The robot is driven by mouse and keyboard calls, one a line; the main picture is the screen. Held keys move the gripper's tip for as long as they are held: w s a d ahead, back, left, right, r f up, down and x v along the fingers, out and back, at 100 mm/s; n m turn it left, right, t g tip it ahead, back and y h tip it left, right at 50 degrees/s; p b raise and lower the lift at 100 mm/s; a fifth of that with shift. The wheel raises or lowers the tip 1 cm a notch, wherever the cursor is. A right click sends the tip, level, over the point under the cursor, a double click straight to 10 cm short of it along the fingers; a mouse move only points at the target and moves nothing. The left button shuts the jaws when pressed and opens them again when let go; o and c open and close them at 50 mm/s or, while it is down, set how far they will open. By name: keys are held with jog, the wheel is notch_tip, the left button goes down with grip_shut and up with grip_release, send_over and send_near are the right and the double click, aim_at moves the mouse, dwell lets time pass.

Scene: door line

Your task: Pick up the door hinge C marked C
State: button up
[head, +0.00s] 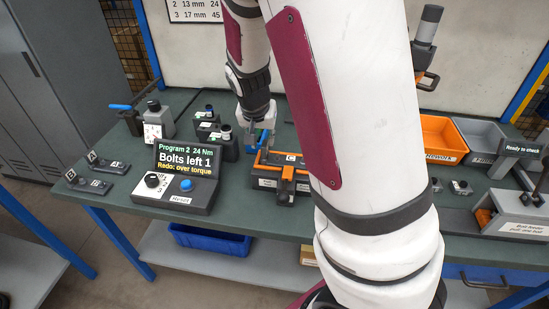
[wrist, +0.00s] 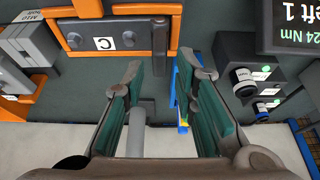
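The hinge marked C (wrist: 128,40) is a dark grey plate with a white C label and round bolt heads on it. It lies in an orange-edged fixture (wrist: 172,27) in the wrist view. In the head view its C label (head: 290,158) shows on the fixture, partly hidden by my arm. My gripper (wrist: 166,72) is open, its green-padded fingers apart. It is just beside the fixture and not touching the hinge in the wrist view. A grey cylinder (wrist: 137,132) and a blue item (wrist: 181,105) show between the fingers; I cannot tell whether they touch them.
A control box (head: 178,187) reads "Bolts left 1" and "Redo: over torque". Two labelled hinges (head: 97,162) lie at the left. Dark blocks with knobs (head: 222,140) stand behind the box. An orange bin (head: 440,135) and a grey bin (head: 478,133) stand at the right.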

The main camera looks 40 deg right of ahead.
aim_at(264, 144)
jog(key=shift+b+x, duration=0.3)
jog(key=shift+x, duration=2.55)
jog(key=shift+s, duration=0.1)
grip_shut()
